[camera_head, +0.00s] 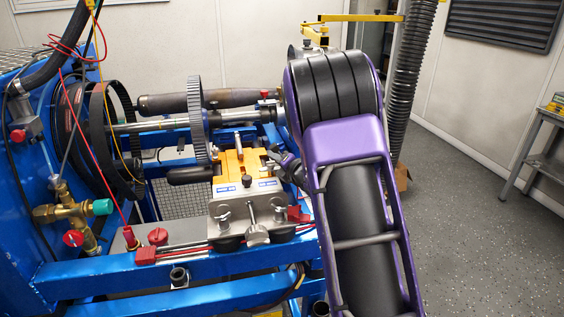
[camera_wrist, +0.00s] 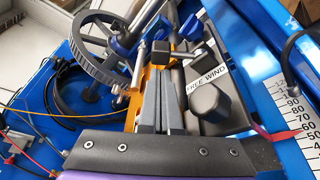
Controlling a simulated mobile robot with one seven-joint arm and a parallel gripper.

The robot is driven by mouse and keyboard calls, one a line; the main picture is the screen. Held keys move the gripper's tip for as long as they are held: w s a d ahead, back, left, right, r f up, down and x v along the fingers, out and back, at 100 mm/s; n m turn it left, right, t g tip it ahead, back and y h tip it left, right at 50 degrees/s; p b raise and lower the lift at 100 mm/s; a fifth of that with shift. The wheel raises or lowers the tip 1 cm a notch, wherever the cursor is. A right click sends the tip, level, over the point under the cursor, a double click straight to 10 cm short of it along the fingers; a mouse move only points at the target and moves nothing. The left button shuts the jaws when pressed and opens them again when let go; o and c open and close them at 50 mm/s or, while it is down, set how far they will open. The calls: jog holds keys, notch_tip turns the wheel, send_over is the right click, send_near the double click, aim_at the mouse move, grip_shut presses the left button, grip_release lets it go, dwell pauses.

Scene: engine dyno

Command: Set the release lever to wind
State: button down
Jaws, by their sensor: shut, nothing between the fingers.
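A white label reading FREE WIND (camera_wrist: 207,80) shows in the wrist view, right of my fingers. A black knob (camera_wrist: 210,101) sits just below the label, and a bright metal rod with a black block end (camera_wrist: 162,50) lies just beyond my fingertips. I cannot tell for sure which of these is the release lever, nor its setting. My gripper (camera_wrist: 158,82) is shut and empty, its fingers beside the yellow-orange housing (camera_head: 232,164). In the head view my gripper (camera_head: 277,156) is at the housing's right side, partly hidden by my arm.
A large toothed wheel (camera_head: 198,120) stands left of the housing. A metal plate with knobs (camera_head: 249,208) is in front of it, above the blue frame (camera_head: 205,263). Red and yellow cables hang at left. A numbered scale (camera_wrist: 292,105) shows at right in the wrist view.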

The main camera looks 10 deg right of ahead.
aim_at(278, 147)
jog(key=shift+x, duration=1.1)
jog(key=shift+d+r+m, duration=0.15)
jog(key=shift+r+m, duration=0.05)
jog(key=shift+m, duration=0.2)
jog(key=shift+d+r+m+t+y+b, duration=0.3)
jog(key=shift+d+m+t+y+b, duration=0.15)
jog(key=shift+m, duration=0.35)
jog(key=m, duration=0.1)
jog(key=d+r+m, duration=0.1)
jog(key=m, duration=0.1)
jog(key=shift+d+t+y, duration=0.2)
jog(key=shift+t+y, duration=0.05)
jog(key=shift+t, duration=0.1)
jog(key=d+m+t, duration=0.1)
jog(key=m, duration=0.1)
jog(key=shift+d+r+m, duration=0.1)
jog(key=shift+m, duration=0.3)
jog(key=d+m, duration=0.1)
jog(key=m, duration=0.1)
jog(key=m+t, duration=0.1)
jog(key=m, duration=0.1)
jog(key=shift+d, duration=0.7)
